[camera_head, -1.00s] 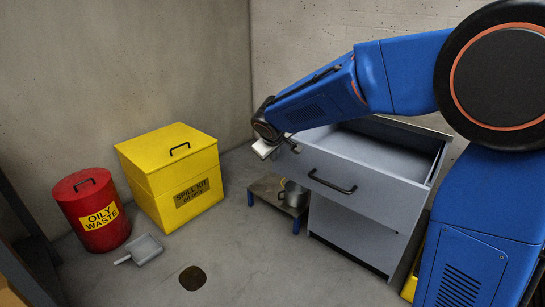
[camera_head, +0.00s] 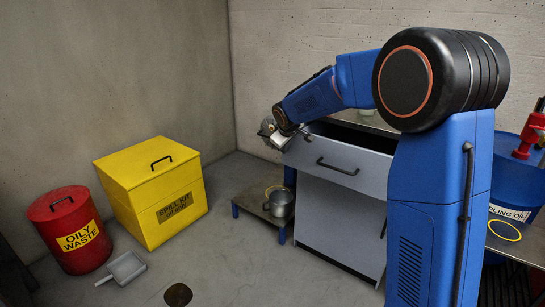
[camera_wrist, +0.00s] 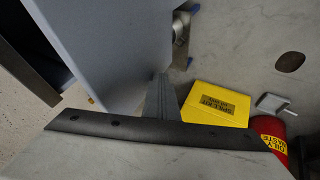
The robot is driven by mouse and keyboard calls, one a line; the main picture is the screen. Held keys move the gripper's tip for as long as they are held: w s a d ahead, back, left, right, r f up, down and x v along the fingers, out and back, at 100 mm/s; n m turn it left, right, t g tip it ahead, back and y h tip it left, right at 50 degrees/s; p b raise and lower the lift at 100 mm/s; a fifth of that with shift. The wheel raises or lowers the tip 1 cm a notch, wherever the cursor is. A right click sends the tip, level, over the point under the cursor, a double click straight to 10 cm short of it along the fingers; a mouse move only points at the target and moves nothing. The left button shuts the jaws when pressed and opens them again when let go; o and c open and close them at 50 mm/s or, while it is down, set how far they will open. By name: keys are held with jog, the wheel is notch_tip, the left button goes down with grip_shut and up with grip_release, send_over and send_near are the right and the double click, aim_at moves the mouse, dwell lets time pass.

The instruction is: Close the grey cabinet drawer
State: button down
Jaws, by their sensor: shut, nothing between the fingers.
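The grey cabinet (camera_head: 335,222) stands against the back wall. Its top drawer (camera_head: 322,153) is partly open, with a dark gap showing behind the front panel. The drawer's dark bar handle (camera_head: 338,168) is on the front. My gripper (camera_head: 268,132) is at the upper left corner of the drawer front, shut and empty; I cannot tell whether it touches. In the wrist view the shut fingers (camera_wrist: 160,85) show beside a large blue-grey panel (camera_wrist: 110,40), which looks like the drawer front.
A low stand (camera_head: 253,200) with a metal pot (camera_head: 280,204) is left of the cabinet. A yellow spill kit box (camera_head: 150,195), a red oily waste bin (camera_head: 68,230) and a dustpan (camera_head: 125,267) are farther left. A blue drum (camera_head: 515,180) is at right.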

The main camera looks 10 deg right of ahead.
jog(key=w+d, duration=0.9)
jog(key=shift+w+d, duration=0.55)
jog(key=shift+w+d+r, duration=0.1)
jog(key=shift+w, duration=0.05)
jog(key=shift+d+r, duration=0.1)
